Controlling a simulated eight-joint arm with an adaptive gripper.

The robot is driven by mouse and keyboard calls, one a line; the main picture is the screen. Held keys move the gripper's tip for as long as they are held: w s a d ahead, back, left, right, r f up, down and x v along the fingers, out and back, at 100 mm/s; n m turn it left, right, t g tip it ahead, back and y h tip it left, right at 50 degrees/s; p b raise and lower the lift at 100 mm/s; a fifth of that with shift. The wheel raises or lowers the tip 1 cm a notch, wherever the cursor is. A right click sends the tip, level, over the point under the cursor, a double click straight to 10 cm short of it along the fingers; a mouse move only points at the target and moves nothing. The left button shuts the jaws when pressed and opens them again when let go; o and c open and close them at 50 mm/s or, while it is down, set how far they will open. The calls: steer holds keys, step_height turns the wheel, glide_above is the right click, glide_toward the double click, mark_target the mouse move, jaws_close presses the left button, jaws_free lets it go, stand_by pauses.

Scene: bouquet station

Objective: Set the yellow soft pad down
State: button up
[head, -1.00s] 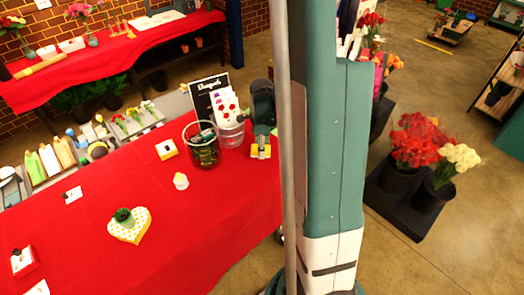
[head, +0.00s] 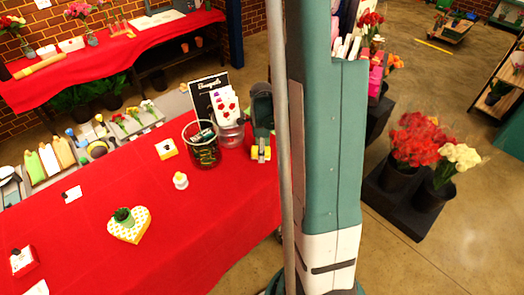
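My gripper (head: 261,147) hangs low over the red-covered table at its right end, just right of the glass vases. A small yellow block, which looks like the yellow soft pad (head: 255,154), shows at its fingertips, with a grey finger in front of its middle. The gripper looks shut on it, though the hold is small in view. I cannot tell whether the pad touches the cloth.
A dark glass vase (head: 204,152) and a clear vase (head: 230,136) stand close left of my gripper. A yellow box (head: 166,148), a small yellow-and-white item (head: 180,181) and a heart-shaped box (head: 128,232) lie farther left. The red cloth (head: 225,215) is clear in front.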

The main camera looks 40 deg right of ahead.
steer(key=shift+r, duration=0.2)
step_height(320, 180, up, 12)
stand_by(1.2)
stand_by(0.6)
steer(key=s+a+r+n+t+h, duration=0.1)
steer(key=s+a+r+n+t, duration=0.15)
steer(key=a+r+n, duration=1.15)
steer(key=s+a+r+n+t, duration=0.2)
steer(key=s+a+n, duration=0.2)
steer(key=a+n, duration=0.2)
steer(key=s+a+r+n+t+y, duration=0.1)
steer(key=s+a+n, duration=0.4)
steer(key=a, duration=0.6)
steer(key=shift+s+r+n+t, duration=0.15)
steer(key=shift+r+n+t, duration=0.35)
steer(key=shift+n+t, duration=0.45)
